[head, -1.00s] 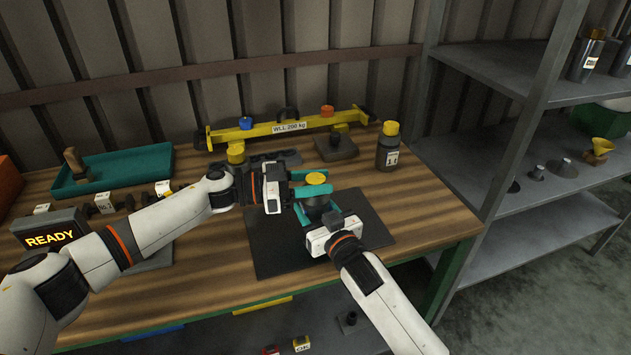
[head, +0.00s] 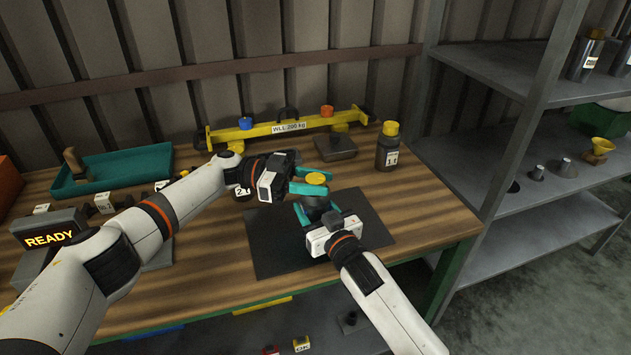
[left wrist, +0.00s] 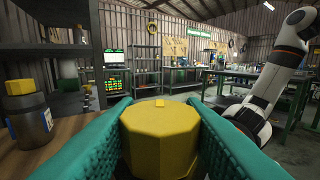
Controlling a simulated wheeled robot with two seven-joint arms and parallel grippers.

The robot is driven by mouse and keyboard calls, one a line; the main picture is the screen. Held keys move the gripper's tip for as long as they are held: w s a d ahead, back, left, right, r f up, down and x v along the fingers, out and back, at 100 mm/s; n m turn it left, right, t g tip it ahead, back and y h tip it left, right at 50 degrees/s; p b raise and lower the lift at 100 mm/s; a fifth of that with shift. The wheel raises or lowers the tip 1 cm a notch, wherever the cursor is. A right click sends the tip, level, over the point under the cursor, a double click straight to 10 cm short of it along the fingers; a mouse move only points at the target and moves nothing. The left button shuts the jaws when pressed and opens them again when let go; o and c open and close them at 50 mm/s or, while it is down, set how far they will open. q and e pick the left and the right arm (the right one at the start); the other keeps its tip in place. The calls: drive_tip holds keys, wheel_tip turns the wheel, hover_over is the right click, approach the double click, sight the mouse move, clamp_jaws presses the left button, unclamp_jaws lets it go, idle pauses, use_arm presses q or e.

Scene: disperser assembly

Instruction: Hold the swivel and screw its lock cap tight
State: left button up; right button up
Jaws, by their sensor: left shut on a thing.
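The yellow faceted lock cap (head: 316,178) sits on top of the dark swivel (head: 316,203), above the black mat. My left gripper (head: 310,182) comes in from the left with its teal fingers shut on the cap's sides. In the left wrist view the cap (left wrist: 160,138) fills the space between the two teal fingers, with a small raised tab on top. My right gripper (head: 315,211) comes in from the front, lower down, with its teal fingers around the swivel body. The swivel's lower part is mostly hidden by the right gripper.
The black mat (head: 275,245) has free room at its front left. A dark bottle with a yellow lid (head: 388,150) stands right of the mat. A yellow lifting beam (head: 260,131) lies behind. A teal tray (head: 125,165) and a READY display (head: 48,239) are at left.

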sight(315, 178)
use_arm(q)
drive_tip(key=o, duration=1)
wheel_tip(315, 178, up, 10)
